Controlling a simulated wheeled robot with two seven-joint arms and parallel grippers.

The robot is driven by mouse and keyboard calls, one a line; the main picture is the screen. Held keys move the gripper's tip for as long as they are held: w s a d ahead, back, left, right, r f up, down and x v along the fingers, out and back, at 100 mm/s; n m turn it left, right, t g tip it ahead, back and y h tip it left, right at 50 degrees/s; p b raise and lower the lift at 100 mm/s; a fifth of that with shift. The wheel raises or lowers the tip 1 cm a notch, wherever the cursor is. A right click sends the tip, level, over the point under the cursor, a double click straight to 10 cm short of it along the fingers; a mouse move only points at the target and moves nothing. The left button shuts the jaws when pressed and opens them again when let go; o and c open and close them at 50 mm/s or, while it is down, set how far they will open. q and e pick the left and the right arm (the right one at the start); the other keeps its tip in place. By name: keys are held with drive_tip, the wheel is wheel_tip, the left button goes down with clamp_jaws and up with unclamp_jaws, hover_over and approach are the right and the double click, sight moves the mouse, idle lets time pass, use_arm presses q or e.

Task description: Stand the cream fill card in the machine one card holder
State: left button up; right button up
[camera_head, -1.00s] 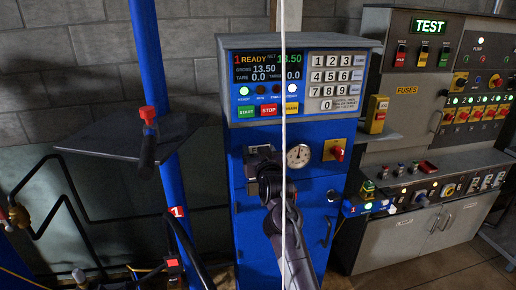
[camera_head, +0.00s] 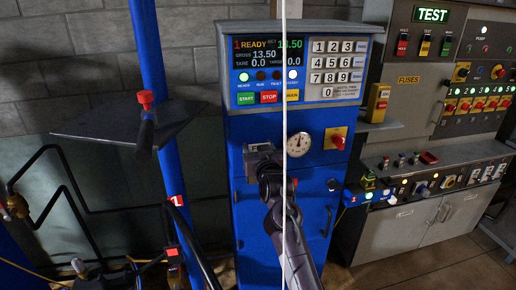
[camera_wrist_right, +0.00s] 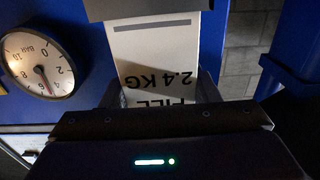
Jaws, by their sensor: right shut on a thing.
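The cream fill card (camera_wrist_right: 157,62), with "FILL 2.4 KG" upside down in the right wrist view, is between the fingers of my right gripper (camera_wrist_right: 163,90). Its far end passes behind a dark grey lip (camera_wrist_right: 150,8) at the top of that view. This looks like the card holder, but I cannot tell whether the card is seated. In the head view my right gripper (camera_head: 263,160) is at the front of the blue machine one (camera_head: 325,180), left of the pressure gauge (camera_head: 298,144). My left gripper is not in view.
The display panel (camera_head: 270,60) and keypad are above the gripper. A red knob on a yellow plate (camera_head: 337,139) is right of the gauge. A blue post (camera_head: 172,180) and dark shelf (camera_head: 100,133) stand left. A white vertical line (camera_head: 285,70) crosses in front.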

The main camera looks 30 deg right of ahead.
drive_tip(key=shift+f+b, duration=0.45)
drive_tip(key=shift+f, duration=0.5)
idle(0.3)
drive_tip(key=o, duration=1.1)
drive_tip(key=shift+s, duration=0.1)
drive_tip(key=shift+s, duration=0.25)
drive_tip(key=b+v, duration=0.2)
drive_tip(key=v, duration=0.5)
drive_tip(key=shift+a, duration=0.1)
